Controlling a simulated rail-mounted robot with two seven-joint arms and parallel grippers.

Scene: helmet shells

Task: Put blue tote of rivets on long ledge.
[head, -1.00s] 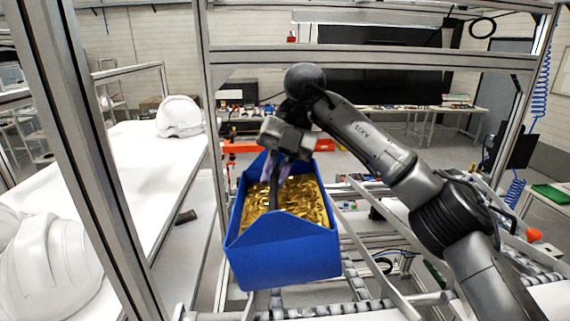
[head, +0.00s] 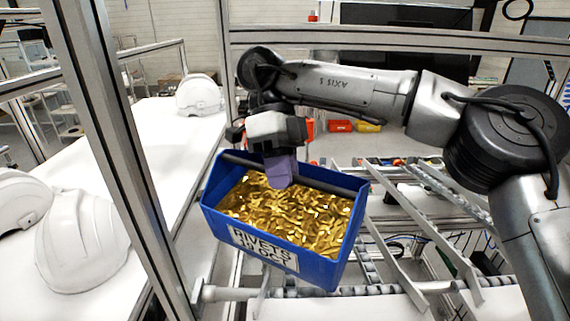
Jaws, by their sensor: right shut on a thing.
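The blue tote of rivets (head: 218,221) hangs in the middle of the head view, full of gold-coloured rivets, with a white label on its near wall. It is tilted, its right side lower. My right gripper (head: 281,172) reaches it from above at its far side and is shut on it. The exact grip is partly hidden by the gripper body. The tote is held above a rack of rails and rollers (head: 375,290). I cannot tell for sure which surface is the long ledge. My left gripper is not in view.
A metal frame post (head: 115,170) stands close to the left of the tote, and a crossbar (head: 390,38) runs above my right arm. A white table (head: 165,150) with several white helmet shells (head: 80,240) lies beyond the post. Red and yellow bins (head: 341,126) sit behind.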

